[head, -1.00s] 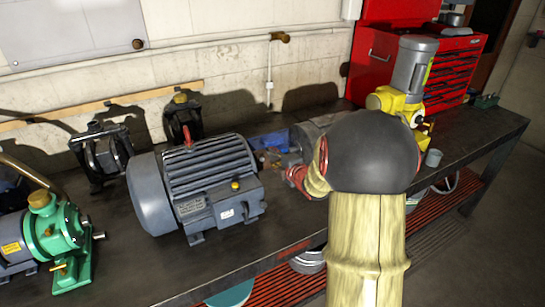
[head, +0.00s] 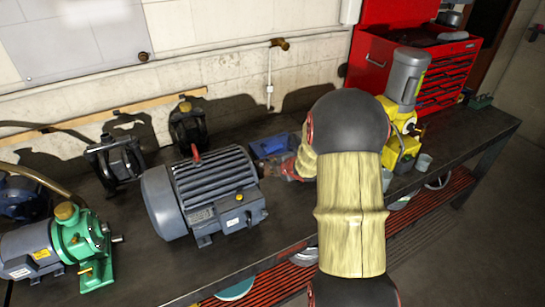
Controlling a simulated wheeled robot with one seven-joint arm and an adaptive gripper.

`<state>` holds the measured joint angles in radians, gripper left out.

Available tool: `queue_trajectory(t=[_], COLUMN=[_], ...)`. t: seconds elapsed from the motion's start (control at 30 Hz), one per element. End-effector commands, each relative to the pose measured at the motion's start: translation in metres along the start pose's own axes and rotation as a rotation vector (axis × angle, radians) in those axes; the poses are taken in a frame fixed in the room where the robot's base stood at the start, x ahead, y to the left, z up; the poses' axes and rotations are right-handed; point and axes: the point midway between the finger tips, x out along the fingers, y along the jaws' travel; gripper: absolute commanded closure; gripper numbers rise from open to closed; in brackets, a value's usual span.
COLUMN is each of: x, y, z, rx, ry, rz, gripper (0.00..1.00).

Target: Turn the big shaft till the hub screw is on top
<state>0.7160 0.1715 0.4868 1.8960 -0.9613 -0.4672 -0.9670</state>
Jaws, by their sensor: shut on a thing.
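My gripper is small in the head view, partly covered by my own wrist and arm, and is shut at that shaft end. The big shaft is almost wholly hidden by the gripper. The hub screw cannot be made out, so its angle cannot be told.
A green pump (head: 82,245) with a blue-grey motor stands at left. Two dark clamp-like devices (head: 116,163) (head: 187,125) stand behind. A blue bin (head: 268,145) sits behind my gripper. A yellow-and-grey machine (head: 403,95) and a red tool chest (head: 445,75) are at right.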

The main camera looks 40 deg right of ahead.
Motion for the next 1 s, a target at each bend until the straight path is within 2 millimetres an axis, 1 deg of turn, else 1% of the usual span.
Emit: queue_trajectory(t=[0.03,1.0], x=[-0.0033,-0.0041], y=[0.0033,0.0022], z=[-0.0004,-0.0006], rx=[0.001,0.002], ry=[0.001,0.001], rz=[-0.022,-0.303], gripper=[0.98,0.98])
